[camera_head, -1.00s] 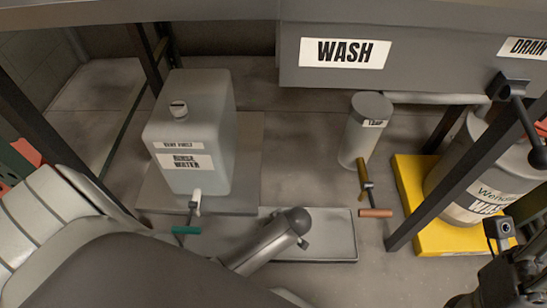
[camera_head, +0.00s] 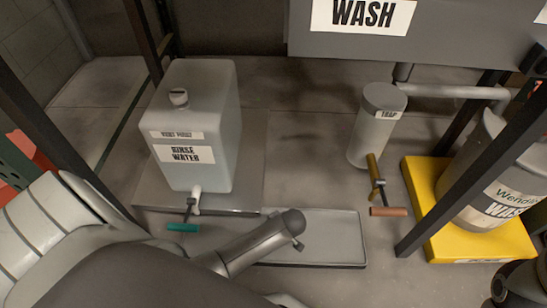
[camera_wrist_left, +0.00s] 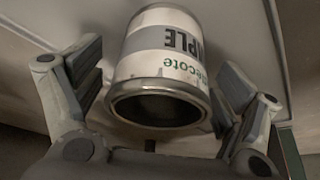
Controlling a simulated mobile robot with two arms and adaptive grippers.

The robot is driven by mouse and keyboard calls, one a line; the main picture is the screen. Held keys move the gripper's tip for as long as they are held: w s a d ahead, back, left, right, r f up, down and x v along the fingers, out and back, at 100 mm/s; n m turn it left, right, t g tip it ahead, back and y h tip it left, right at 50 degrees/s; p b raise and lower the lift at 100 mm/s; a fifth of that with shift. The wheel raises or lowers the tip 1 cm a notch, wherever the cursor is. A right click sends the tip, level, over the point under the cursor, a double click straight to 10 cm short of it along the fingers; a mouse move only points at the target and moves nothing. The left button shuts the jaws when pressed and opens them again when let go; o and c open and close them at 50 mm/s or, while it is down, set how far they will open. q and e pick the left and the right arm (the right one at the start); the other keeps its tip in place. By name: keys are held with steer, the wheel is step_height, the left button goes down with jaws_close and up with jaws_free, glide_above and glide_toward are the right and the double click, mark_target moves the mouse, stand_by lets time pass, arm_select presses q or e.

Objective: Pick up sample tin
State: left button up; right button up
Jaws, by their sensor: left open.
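The sample tin (camera_wrist_left: 165,66) shows in the left wrist view, with a white and grey label printed upside down to the picture. A silver rim around a dark recessed end faces the camera. My left gripper (camera_wrist_left: 160,80) is open, with one finger on each side of the tin. A gap shows on both sides, so the fingers do not appear to press on it. In the head view I cannot make out the tin or the left fingertips. My left arm reaches in over the grey tray (camera_head: 335,238). My right gripper is not clearly in view.
A rinse water canister (camera_head: 208,125) with a green-handled tap (camera_head: 183,227) stands left of the tray. The trap cylinder (camera_head: 377,128) has an orange-handled valve (camera_head: 388,211). A waste drum (camera_head: 490,195) stands on a yellow base (camera_head: 425,180), behind a dark frame post (camera_head: 445,205).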

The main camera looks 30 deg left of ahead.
arm_select(q)
steer(key=c, duration=1.1)
